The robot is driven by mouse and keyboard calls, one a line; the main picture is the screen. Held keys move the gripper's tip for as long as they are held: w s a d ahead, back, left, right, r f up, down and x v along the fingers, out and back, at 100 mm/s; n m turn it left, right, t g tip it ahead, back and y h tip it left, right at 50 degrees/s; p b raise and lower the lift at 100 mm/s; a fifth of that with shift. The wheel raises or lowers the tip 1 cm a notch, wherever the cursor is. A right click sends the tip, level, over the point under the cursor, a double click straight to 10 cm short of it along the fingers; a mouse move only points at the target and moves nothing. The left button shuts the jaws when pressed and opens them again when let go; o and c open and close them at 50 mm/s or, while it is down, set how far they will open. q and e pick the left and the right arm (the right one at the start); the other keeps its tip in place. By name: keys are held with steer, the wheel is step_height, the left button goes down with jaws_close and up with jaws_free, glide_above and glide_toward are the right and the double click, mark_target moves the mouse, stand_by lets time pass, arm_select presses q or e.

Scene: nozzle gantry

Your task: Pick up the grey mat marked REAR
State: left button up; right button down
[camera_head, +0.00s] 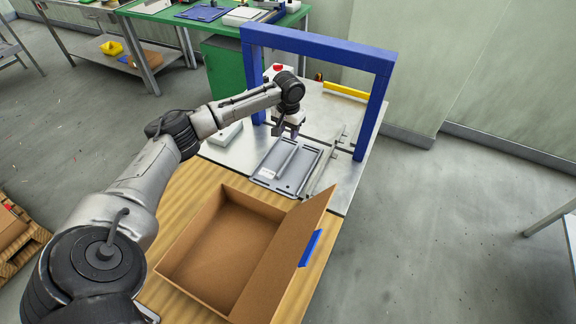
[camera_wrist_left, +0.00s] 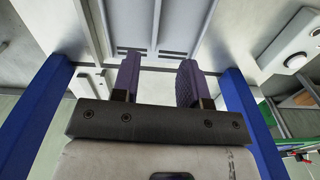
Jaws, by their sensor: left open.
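A grey mat (camera_head: 290,168) with raised ridges lies flat on the metal bench, just in front of the blue gantry. A small white label sits at its near left corner, too small to read. In the left wrist view, a ridged grey surface that looks like the mat (camera_wrist_left: 145,22) shows beyond the fingers. My left gripper (camera_head: 288,130) is open and empty, above the far end of the mat and apart from it. Its two dark fingers show in the left wrist view (camera_wrist_left: 159,80) with a clear gap between them. My right gripper is not in view.
The blue gantry (camera_head: 320,47) spans the metal bench (camera_head: 227,153) close to my left arm. An open cardboard box (camera_head: 180,262) stands on the wooden table in front, one flap raised. A rail (camera_head: 325,168) runs along the mat's right side. A green table stands behind.

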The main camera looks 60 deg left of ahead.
arm_select(q)
steer(key=b, duration=0.2)
glide_above(288, 159)
steer(key=shift+n, duration=0.3)
step_height(288, 159, down, 7)
steer(key=shift+d+f, duration=0.1)
steer(key=shift+f, duration=1.05)
steer(key=shift+s+f+b, duration=0.1)
steer(key=shift+f+b, duration=0.75)
steer(key=shift+f, duration=1.5)
jaws_close()
steer(key=shift+r, duration=0.1)
